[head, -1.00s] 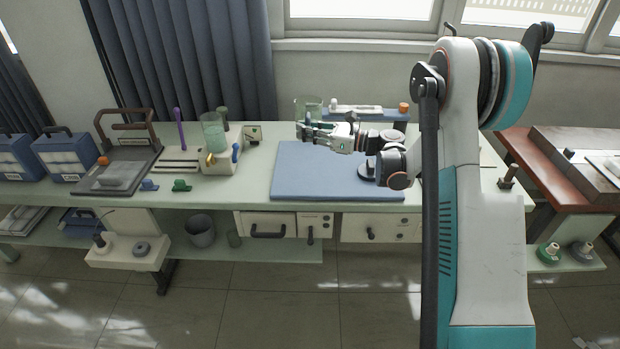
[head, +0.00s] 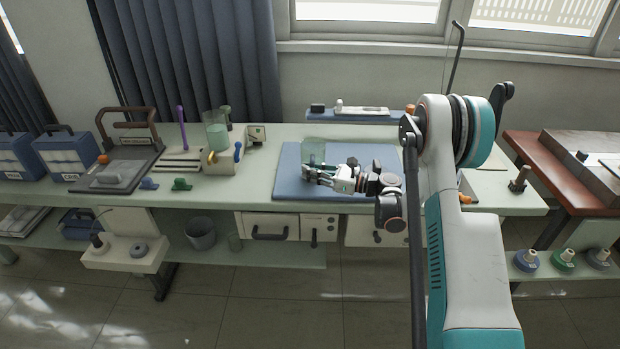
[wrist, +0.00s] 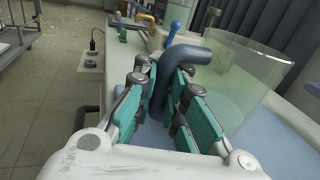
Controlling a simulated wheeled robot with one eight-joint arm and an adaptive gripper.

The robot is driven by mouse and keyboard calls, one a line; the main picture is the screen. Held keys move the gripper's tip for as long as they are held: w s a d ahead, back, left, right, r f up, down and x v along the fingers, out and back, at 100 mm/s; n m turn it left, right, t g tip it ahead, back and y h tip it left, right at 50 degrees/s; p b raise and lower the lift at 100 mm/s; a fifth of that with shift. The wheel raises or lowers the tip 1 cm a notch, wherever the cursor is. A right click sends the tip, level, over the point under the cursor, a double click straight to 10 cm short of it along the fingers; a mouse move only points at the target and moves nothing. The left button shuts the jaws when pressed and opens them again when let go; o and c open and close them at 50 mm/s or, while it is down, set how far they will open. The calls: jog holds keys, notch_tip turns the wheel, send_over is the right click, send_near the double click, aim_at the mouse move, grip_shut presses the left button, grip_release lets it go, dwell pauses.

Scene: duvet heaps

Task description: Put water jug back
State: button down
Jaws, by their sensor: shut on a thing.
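The water jug is a clear, greenish open vessel (head: 314,151) with a dark blue handle. It shows over the blue mat (head: 290,188) in the head view, and I cannot tell whether its base touches the mat. My gripper (head: 318,176) is at its near side, shut on the handle. In the wrist view the jug (wrist: 245,75) stands right of my gripper (wrist: 170,92), and its curved handle (wrist: 190,54) passes between the teal finger pads. The jug looks upright. My fingers hide part of its lower body in the head view.
Left of the mat stand a beaker of green liquid (head: 217,138), a pale block with a blue-handled tool (head: 219,163), and a green clip (head: 182,184). A blue shelf with a white device (head: 361,110) is behind.

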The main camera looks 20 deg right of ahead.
jog(key=shift+f, duration=0.55)
jog(key=c, duration=1.6)
grip_release()
jog(key=shift+f, duration=0.1)
jog(key=shift+c, duration=0.2)
jog(key=shift+s+d, duration=0.1)
jog(key=shift+d, duration=0.1)
jog(key=p+v, duration=0.1)
jog(key=v, duration=0.4)
jog(key=p+v, duration=0.2)
jog(key=v, duration=0.3)
jog(key=shift+d+r+p, duration=0.1)
jog(key=shift+r+p, duration=0.1)
jog(key=shift+p, duration=0.1)
jog(key=shift+s+d+f, duration=0.1)
jog(key=shift+s+d, duration=0.4)
jog(key=shift+d, duration=0.05)
